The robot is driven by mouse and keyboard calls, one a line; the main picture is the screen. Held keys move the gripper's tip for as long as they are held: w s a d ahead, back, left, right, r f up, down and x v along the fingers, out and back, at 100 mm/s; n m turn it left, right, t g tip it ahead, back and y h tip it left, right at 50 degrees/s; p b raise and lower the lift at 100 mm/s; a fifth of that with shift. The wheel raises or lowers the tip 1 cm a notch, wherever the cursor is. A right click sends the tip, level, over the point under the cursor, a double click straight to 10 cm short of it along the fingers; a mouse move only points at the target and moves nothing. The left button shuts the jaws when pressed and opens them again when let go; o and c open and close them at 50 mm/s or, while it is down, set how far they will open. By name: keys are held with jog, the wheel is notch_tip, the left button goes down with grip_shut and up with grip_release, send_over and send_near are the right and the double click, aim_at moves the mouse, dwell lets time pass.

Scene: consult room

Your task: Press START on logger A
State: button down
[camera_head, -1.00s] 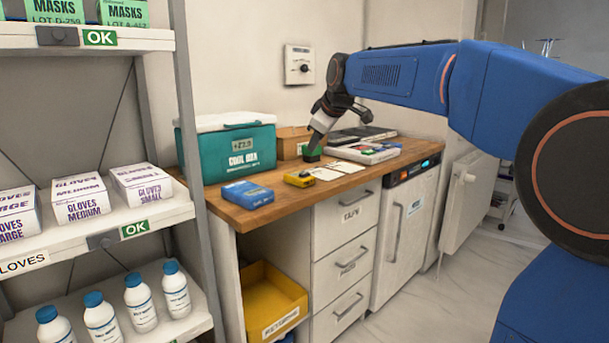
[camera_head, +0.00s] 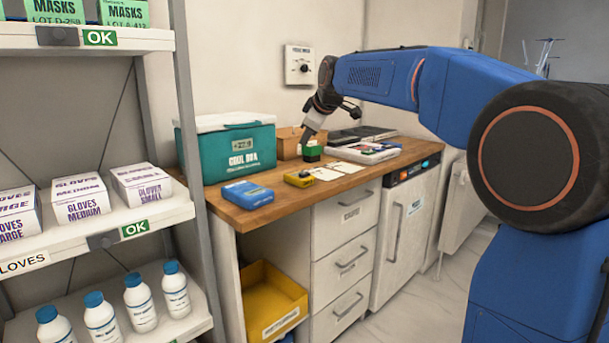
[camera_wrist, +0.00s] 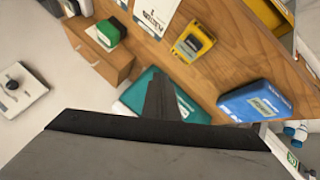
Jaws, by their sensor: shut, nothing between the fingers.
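Three small devices stand on the wooden counter (camera_head: 262,213): a blue one (camera_head: 247,193) at the front left, a yellow one (camera_head: 299,179) to its right, and a green one (camera_head: 312,154) farther back. The wrist view also shows the blue device (camera_wrist: 253,103), the yellow device (camera_wrist: 193,44) and the green device (camera_wrist: 103,33). I cannot read which is logger A or find a START mark. My gripper (camera_head: 307,137) is shut and empty, pointing down above the back of the counter near the green device. In the wrist view its fingers (camera_wrist: 164,100) overlap the teal cool box.
A teal cool box (camera_head: 240,150) stands at the back left of the counter. Papers (camera_head: 337,170) and a white tray (camera_head: 364,153) lie to the right. A wall box with a knob (camera_head: 300,65) hangs behind. A shelf with glove boxes (camera_head: 80,200) stands at left.

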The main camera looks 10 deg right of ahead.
jog(key=shift+f, duration=3.7)
jog(key=shift+f, duration=0.15)
jog(key=shift+f, duration=0.25)
jog(key=shift+f, duration=0.5)
jog(key=shift+r, duration=0.9)
jog(key=shift+r, duration=2.5)
